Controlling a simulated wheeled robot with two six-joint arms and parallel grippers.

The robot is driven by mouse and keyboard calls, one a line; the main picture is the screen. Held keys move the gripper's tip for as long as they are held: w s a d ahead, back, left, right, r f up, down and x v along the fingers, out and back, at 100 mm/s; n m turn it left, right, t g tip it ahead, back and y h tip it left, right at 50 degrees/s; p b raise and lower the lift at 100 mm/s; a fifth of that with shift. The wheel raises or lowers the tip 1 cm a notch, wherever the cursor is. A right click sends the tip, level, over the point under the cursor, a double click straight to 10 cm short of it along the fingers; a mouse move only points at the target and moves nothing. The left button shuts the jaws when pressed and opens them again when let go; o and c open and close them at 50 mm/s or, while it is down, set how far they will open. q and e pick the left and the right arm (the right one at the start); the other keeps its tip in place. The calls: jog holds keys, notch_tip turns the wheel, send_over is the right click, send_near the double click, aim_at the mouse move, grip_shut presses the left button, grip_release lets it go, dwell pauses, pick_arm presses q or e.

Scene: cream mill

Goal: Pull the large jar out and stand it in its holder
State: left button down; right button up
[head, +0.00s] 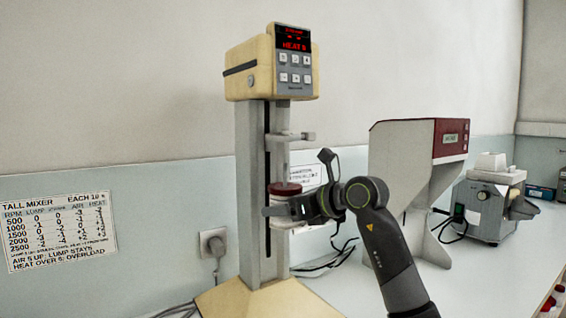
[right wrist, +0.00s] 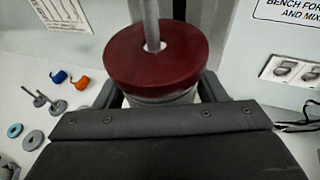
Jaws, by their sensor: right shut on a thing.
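The large jar has a dark red lid (head: 284,189) and sits under the tall mixer (head: 262,150). The mixer's metal shaft (right wrist: 150,18) passes down through the hole in the jar's lid (right wrist: 160,62). My right gripper (head: 284,209) is shut on the jar just below the lid. In the right wrist view its fingers (right wrist: 160,93) lie on either side of the pale jar body, most of which is hidden. The jar looks upright. The jar's holder cannot be made out. My left gripper is not in view.
A grey hopper machine (head: 408,160) with a red top and a smaller grey machine (head: 488,200) stand to the right. Cables lie on the bench behind my arm. Orange and blue clips (right wrist: 70,80), small stirrers and grey rings (right wrist: 33,140) lie on the bench at left.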

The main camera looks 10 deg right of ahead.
aim_at(287, 219)
jog(key=shift+s+d+b, duration=0.4)
jog(key=shift+s+d, duration=0.1)
jog(key=shift+s, duration=0.7)
jog(key=shift+s+d+b, duration=0.4)
jog(key=shift+s+d, duration=0.1)
jog(key=shift+s, duration=0.65)
jog(key=shift+s+d+b, duration=0.4)
jog(key=shift+s+d, duration=0.1)
jog(key=shift+s, duration=0.7)
jog(key=shift+s+d, duration=0.25)
jog(key=shift+s, duration=0.45)
